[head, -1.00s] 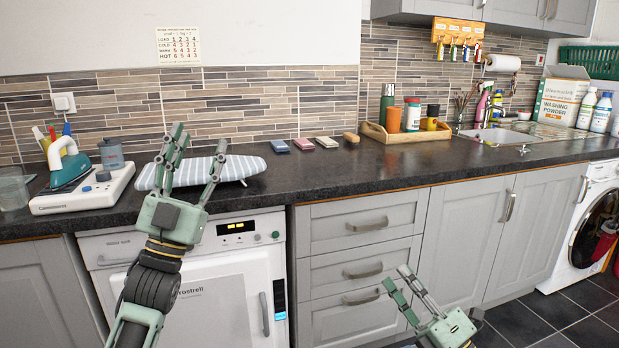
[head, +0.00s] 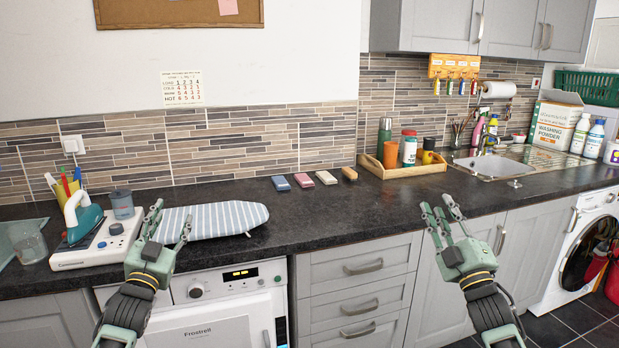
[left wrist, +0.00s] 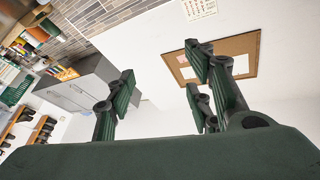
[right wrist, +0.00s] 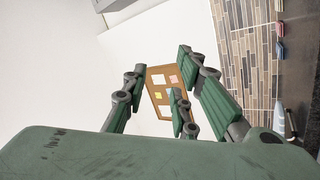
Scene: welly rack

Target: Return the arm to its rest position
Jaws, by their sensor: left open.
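My left gripper (head: 168,222) is open and empty in the head view, fingers up, in front of the counter beside the striped ironing board (head: 212,221). In the left wrist view its spread fingers (left wrist: 165,95) have only wall, cupboards and a cork board behind them. My right gripper (head: 441,217) is raised in front of the grey cupboards at the right of the head view. Its fingers are spread, open and empty. In the right wrist view its fingers (right wrist: 155,100) also stand apart with nothing between them.
The dark counter (head: 330,221) runs behind both grippers. On it are an iron (head: 80,215) on its base, several small blocks, a wooden tray (head: 415,169) and a sink (head: 490,168). A white appliance (head: 225,312) stands below. The middle of the counter is fairly clear.

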